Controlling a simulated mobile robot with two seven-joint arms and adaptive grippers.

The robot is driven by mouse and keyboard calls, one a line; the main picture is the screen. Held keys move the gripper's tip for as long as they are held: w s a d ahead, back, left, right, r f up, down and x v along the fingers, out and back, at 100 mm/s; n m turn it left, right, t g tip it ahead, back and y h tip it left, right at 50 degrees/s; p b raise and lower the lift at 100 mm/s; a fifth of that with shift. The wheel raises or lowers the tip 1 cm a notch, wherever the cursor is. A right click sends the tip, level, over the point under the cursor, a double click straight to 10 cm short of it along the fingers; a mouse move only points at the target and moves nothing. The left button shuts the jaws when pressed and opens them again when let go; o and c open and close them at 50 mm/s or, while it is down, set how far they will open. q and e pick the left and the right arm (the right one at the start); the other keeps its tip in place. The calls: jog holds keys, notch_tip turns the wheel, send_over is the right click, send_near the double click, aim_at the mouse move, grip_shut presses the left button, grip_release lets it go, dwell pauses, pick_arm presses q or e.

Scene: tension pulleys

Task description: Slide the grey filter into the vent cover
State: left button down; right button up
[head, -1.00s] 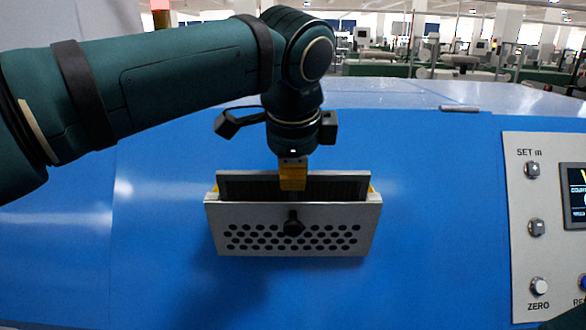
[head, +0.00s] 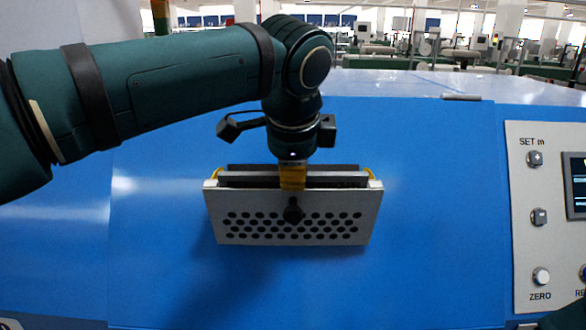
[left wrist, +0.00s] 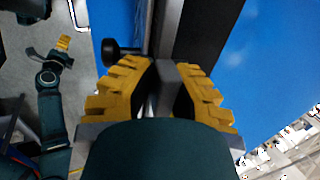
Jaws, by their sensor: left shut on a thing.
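The vent cover (head: 292,238) is a pale plate with rows of dark holes and a black knob, on the blue machine face. The grey filter (head: 340,181) is a flat piece with its top edge showing just above the cover's upper edge, most of it hidden behind the plate. My left gripper (head: 292,178) comes from above and is shut on the filter's middle. In the left wrist view, its yellow fingers (left wrist: 167,95) are either side of the filter's grey edge. My right gripper (left wrist: 63,42) shows small at the left of that view; its opening cannot be told.
A control panel (head: 540,195) with buttons and a screen is at the right. A dark bar (head: 240,167) lies just behind the filter. Yellow parts (head: 370,174) show at the cover's ends. The blue surface around the cover is clear.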

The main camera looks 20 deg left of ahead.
pick_arm(q)
jog(key=shift+f, duration=0.4)
jog(key=c, duration=1)
grip_release()
jog(key=v, duration=1.2)
